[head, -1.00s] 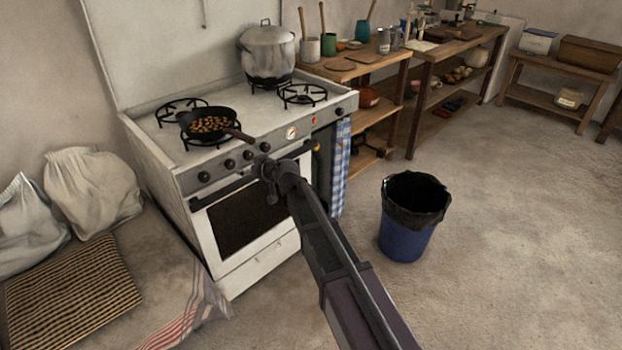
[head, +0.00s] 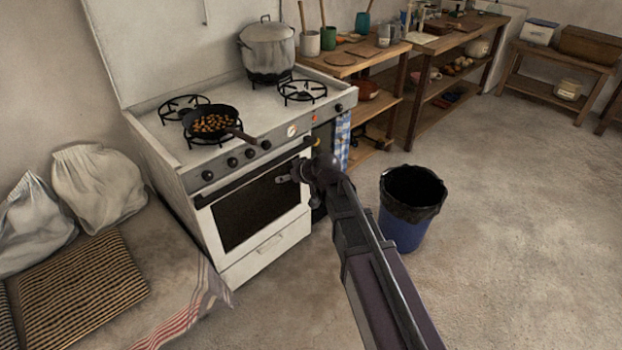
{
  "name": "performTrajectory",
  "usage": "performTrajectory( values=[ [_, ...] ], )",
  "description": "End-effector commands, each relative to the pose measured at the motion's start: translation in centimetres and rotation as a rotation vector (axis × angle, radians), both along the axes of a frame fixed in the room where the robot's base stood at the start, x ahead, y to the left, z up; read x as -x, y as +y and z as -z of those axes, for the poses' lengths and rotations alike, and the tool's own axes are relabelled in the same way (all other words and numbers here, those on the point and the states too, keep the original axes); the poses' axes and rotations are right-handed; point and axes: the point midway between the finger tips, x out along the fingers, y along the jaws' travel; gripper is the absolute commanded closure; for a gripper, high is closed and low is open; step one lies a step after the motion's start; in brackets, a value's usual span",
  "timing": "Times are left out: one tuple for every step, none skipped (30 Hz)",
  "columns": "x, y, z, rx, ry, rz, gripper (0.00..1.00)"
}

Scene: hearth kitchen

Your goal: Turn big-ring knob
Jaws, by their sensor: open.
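The white stove has a grey control panel (head: 221,167) with several dark round knobs along its front. Knobs show at the left end (head: 208,175), beside it (head: 232,162), near the middle (head: 250,153) and below the pan handle (head: 266,145). Another knob (head: 338,107) is at the right end. No marking tells me which is the big-ring knob. My gripper (head: 281,179) is in front of the oven door, below and right of the middle knobs, apart from them. It is open; its fingers look small and nothing shows between them.
A pan (head: 211,124) of food sits on a front burner, its handle reaching over the panel. A large pot (head: 267,50) stands at the back. The oven door handle (head: 250,172) runs below the panel. A blue bin (head: 407,225) stands on the floor at right.

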Motion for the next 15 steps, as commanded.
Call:
performTrajectory(
  values=[
    [0.4, -0.8, -0.4, 0.009, 0.015, 0.008, 0.11],
    [0.5, -1.2, -0.4, 0.015, 0.025, 0.011, 0.11],
    [0.7, -1.7, -0.4, 0.023, 0.037, 0.017, 0.11],
    [0.9, -2.1, -0.4, 0.030, 0.046, 0.021, 0.11],
    [1.1, -2.4, -0.5, 0.036, 0.056, 0.025, 0.11],
    [1.3, -3.0, -0.5, 0.042, 0.068, 0.031, 0.11],
    [1.4, -3.3, -0.5, 0.049, 0.077, 0.036, 0.11],
    [1.6, -3.7, -0.5, 0.054, 0.087, 0.040, 0.11],
    [1.8, -4.2, -0.5, 0.061, 0.097, 0.046, 0.11],
    [1.9, -4.5, -0.6, 0.065, 0.105, 0.050, 0.11],
    [2.1, -4.8, -0.6, 0.071, 0.113, 0.053, 0.11],
    [2.2, -5.2, -0.6, 0.078, 0.123, 0.058, 0.11],
    [2.3, -5.4, -0.6, 0.082, 0.130, 0.063, 0.11],
    [2.4, -5.7, -0.6, 0.085, 0.135, 0.066, 0.11],
    [2.6, -6.0, -0.6, 0.089, 0.143, 0.070, 0.11]
  ],
)
